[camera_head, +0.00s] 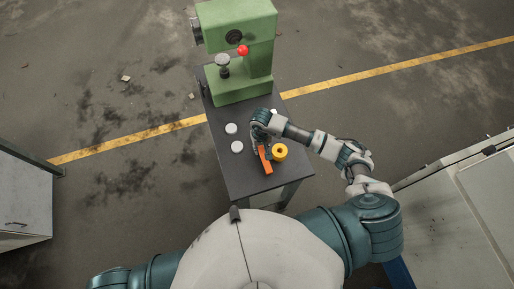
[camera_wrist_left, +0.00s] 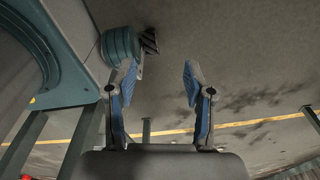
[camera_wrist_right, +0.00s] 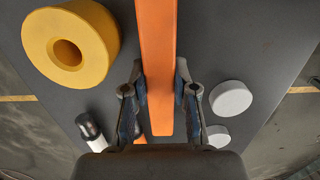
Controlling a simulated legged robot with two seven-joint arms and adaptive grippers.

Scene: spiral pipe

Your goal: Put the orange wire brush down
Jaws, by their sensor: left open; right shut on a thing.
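The orange wire brush (camera_head: 265,159) is at the dark table top in the head view, and its long orange body (camera_wrist_right: 158,65) runs up the middle of the right wrist view. My right gripper (camera_wrist_right: 160,85) is shut on the brush, one finger on each side. In the head view the right gripper (camera_head: 261,140) is over the table, partly hidden by its own wrist. I cannot tell whether the brush touches the table. The bristles are not visible. My left gripper (camera_wrist_left: 160,75) is open and empty in the left wrist view, away from the table top.
A yellow ring (camera_head: 280,152) stands just right of the brush. White round pieces (camera_head: 237,147) lie to its left. A green machine (camera_head: 240,50) fills the back of the table (camera_head: 235,182). The front of the table top is mostly clear. A dark-and-white object (camera_wrist_right: 90,130) is beside the right gripper.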

